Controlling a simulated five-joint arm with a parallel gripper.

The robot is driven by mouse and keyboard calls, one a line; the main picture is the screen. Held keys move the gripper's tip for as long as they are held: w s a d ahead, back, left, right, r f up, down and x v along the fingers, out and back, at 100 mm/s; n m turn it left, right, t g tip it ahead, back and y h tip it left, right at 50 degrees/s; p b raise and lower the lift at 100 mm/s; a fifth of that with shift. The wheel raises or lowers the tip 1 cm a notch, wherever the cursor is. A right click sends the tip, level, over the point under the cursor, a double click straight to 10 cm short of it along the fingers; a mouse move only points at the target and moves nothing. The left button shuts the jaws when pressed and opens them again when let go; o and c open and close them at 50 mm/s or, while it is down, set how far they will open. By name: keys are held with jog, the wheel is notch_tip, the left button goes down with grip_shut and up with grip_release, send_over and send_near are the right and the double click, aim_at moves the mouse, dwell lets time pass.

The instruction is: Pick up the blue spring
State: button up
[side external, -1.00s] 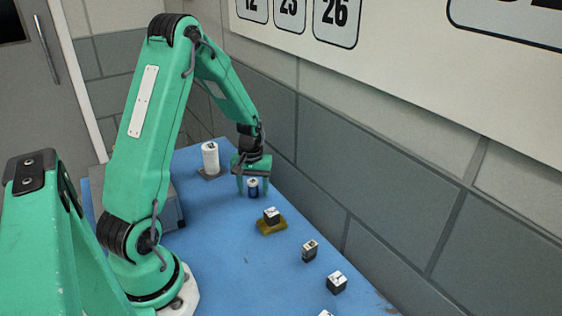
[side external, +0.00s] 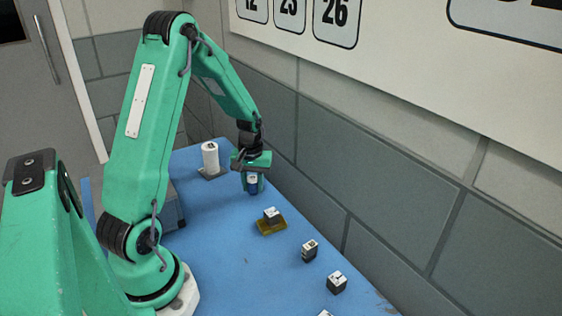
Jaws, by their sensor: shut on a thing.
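The blue spring (side external: 253,187) is a small dark-blue upright piece with a pale top, near the far right edge of the blue table. My gripper (side external: 252,181) points down over it and is shut on it. The fingers partly hide the spring. I cannot tell whether its bottom still touches the table.
A white cylinder (side external: 210,156) stands on a dark base at the far end. A small black-and-white block (side external: 271,214) sits on a yellow pad (side external: 270,228). Similar blocks (side external: 309,249) (side external: 337,282) stand nearer. The grey wall (side external: 400,225) borders the table's right side.

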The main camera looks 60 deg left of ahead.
aim_at(253, 179)
jog(key=r, duration=0.3)
jog(key=shift+d+r, duration=0.15)
jog(key=shift+d, duration=0.15)
jog(key=d+r, duration=0.6)
jog(key=d, duration=0.5)
jog(key=shift+r, duration=0.25)
